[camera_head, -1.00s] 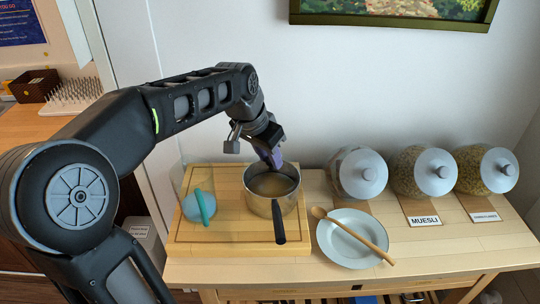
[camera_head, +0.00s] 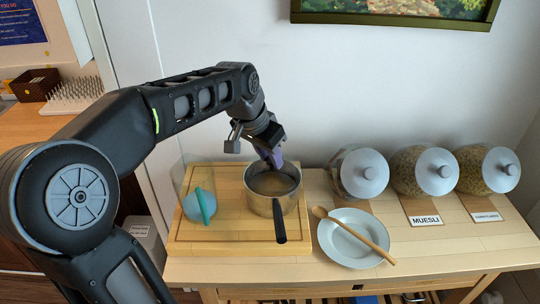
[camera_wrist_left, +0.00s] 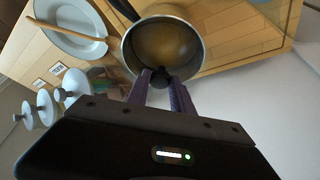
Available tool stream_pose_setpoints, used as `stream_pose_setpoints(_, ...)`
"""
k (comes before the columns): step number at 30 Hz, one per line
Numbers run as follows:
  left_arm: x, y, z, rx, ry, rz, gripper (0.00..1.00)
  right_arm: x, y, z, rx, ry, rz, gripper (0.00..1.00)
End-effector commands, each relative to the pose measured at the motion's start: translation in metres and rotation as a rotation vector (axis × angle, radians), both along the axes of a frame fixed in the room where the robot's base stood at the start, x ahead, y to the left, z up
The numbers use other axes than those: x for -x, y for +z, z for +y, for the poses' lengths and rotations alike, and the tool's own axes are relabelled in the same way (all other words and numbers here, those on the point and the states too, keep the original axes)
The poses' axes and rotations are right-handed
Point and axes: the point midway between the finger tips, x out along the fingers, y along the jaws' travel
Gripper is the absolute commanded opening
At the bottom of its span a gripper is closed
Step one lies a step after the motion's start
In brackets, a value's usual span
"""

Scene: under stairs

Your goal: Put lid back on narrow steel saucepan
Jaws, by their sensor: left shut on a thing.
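The narrow steel saucepan (camera_head: 284,203) stands on the wooden board, its black handle pointing to the front; it also shows in the left wrist view (camera_wrist_left: 196,58), with a brownish inside. My left gripper (camera_head: 273,164) is over its back rim, pointing down. In the left wrist view my gripper's purple fingers (camera_wrist_left: 161,88) are closed on a small dark knob (camera_wrist_left: 160,78), which looks like the lid's knob. The lid's own disc is hard to make out, perhaps clear glass, so I cannot tell whether it touches the rim. My right gripper is not in view.
Left of the saucepan on the board (camera_head: 225,236) are a light-blue rounded thing (camera_head: 194,205) with a teal rim and a clear upright sheet. On the right are a plate (camera_head: 340,250) with a wooden spoon and lidded jars (camera_head: 428,172). The wall is close behind.

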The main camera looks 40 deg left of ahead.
Motion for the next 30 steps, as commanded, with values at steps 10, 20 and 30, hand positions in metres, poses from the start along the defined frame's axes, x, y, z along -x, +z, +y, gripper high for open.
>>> stream_pose_setpoints(10, 0.000, -0.010, 0.000, 0.000, 0.000, 0.000, 0.00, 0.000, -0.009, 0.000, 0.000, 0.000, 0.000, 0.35)
stream_pose_setpoints(20, 0.000, -0.013, 0.000, 0.000, 0.000, 0.000, 0.00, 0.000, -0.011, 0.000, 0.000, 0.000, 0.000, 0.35)
stream_pose_setpoints(30, 0.000, -0.013, 0.000, 0.000, 0.000, 0.000, 0.45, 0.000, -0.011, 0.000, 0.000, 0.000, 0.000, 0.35)
